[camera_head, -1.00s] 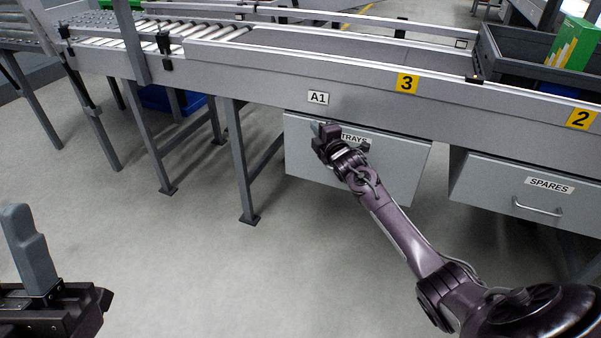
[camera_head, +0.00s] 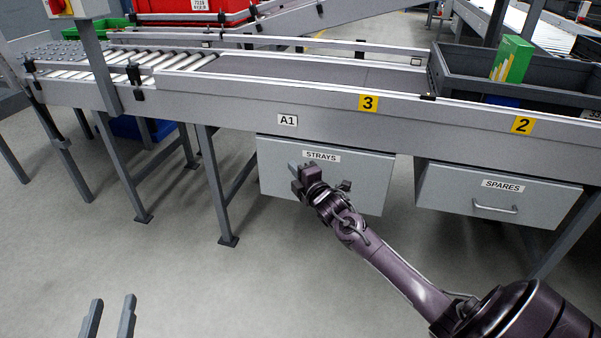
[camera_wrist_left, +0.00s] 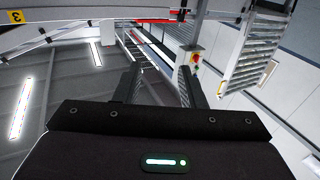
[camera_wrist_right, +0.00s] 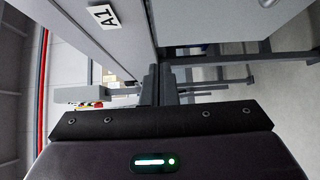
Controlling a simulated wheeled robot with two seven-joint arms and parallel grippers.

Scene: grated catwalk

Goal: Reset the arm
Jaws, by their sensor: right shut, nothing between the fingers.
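My right arm reaches in from the lower right of the head view. Its gripper (camera_head: 298,168) is in front of the STRAYS drawer (camera_head: 330,182), below the A1 label (camera_head: 287,120). In the right wrist view its fingers (camera_wrist_right: 166,84) are together with nothing between them. Whether it touches the drawer front cannot be told. My left gripper (camera_head: 108,316) shows only as two fingers at the bottom left of the head view. In the left wrist view its fingers (camera_wrist_left: 158,84) stand apart with nothing between them.
A conveyor with a grey side rail (camera_head: 230,97) spans the scene above the drawers. A SPARES drawer (camera_head: 480,196) with a handle is to the right. A dark tray (camera_head: 445,78) holds a green box (camera_head: 512,58). Conveyor legs (camera_head: 215,185) stand left. Open floor (camera_head: 200,285) lies in front.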

